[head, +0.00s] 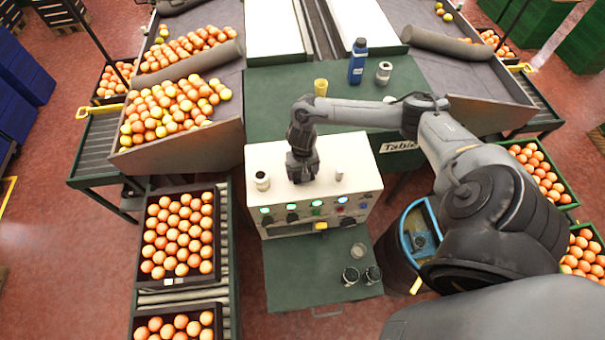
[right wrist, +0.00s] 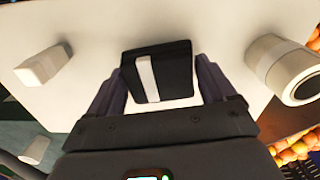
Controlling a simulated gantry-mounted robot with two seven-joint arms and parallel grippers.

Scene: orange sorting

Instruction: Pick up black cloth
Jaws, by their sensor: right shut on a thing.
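The black cloth (right wrist: 178,72) is a dark folded square with a white stripe in the right wrist view. It sits between the two fingers of my right gripper (right wrist: 160,76), which is shut on it. In the head view, my right gripper (head: 302,170) points down at the white top of the control box (head: 353,150). There the cloth cannot be told apart from the dark gripper. Whether the cloth still touches the white surface is not clear. My left gripper is not in view.
A pale cup (head: 262,180) stands left of the gripper on the box, and a small white piece (head: 339,173) right of it. Behind, the green table (head: 275,95) holds a yellow cup (head: 320,87), a blue bottle (head: 357,62) and a metal cup (head: 384,72). Orange crates (head: 178,235) stand left.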

